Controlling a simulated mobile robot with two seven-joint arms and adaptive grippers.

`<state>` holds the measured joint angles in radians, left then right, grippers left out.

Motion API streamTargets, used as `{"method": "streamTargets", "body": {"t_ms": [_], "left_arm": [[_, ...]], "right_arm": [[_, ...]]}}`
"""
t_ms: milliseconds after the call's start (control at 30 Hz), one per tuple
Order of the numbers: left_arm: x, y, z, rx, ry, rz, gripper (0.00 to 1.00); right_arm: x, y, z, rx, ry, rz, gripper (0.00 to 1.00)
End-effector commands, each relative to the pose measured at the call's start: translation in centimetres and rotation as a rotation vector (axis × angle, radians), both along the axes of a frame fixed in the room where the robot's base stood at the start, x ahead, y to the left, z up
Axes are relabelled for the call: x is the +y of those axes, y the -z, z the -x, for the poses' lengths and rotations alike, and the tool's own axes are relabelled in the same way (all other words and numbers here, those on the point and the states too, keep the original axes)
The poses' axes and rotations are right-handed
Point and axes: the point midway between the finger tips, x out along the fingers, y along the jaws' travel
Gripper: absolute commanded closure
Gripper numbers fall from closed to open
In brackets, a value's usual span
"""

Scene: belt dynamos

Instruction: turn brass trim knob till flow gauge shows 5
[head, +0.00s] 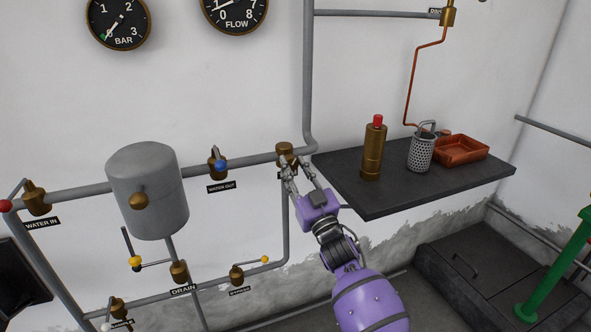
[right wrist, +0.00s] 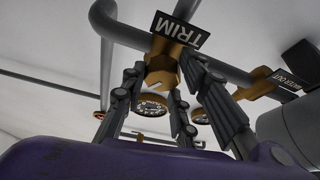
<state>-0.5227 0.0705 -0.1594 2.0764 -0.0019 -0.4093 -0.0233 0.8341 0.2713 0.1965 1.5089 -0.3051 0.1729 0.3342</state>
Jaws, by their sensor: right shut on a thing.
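The brass trim valve (head: 284,148) sits on the pipe left of the shelf. My right gripper (head: 291,170) reaches up to it from below. The fingers are shut on the knob. The flow gauge (head: 235,10) is at the top of the head view, its upper part cut off. Its white needle seems to point left, between 0 and 2. My left gripper is not in view.
A dark shelf (head: 374,209) right of my gripper holds a brass cylinder with a red top (head: 373,150), a perforated metal basket (head: 421,153) and a copper-coloured tray (head: 484,149). The water out valve (head: 217,165) and a grey tank (head: 150,200) are to the left.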

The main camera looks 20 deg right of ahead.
Motion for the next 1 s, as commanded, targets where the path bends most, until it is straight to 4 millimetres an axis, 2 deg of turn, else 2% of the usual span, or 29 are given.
{"method": "streamTargets", "body": {"t_ms": [667,1000], "left_arm": [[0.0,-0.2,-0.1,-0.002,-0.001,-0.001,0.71],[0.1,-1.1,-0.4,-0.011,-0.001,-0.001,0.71]], "right_arm": [[-0.5,-0.5,0.0,-0.006,0.008,-0.048,0.99],[-0.2,-0.6,0.0,0.0,0.006,-0.255,0.99]]}}
